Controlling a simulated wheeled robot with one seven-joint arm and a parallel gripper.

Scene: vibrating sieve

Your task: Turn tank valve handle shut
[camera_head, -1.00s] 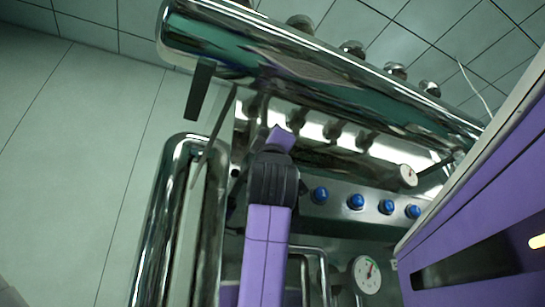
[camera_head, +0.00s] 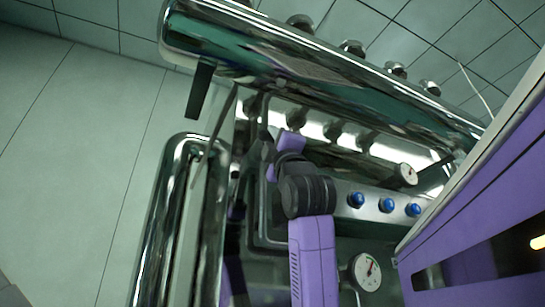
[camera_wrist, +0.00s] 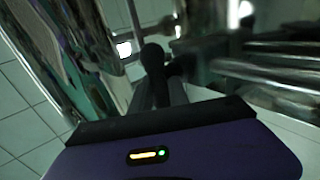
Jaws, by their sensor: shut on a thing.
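In the wrist view, my gripper (camera_wrist: 160,92) has its dark fingers close together around a dark valve handle with a rounded end (camera_wrist: 152,56). The rounded end sticks out beyond the fingertips. The handle's base and pivot are hidden or too dark to make out, so its angle to the pipe cannot be told. In the head view my purple arm reaches in from the bottom, and its links cover the gripper and the held handle.
A large shiny horizontal tank (camera_head: 320,75) crosses the head view, with a thick steel pipe (camera_head: 165,220) at its lower left. The tiled floor at the left is clear.

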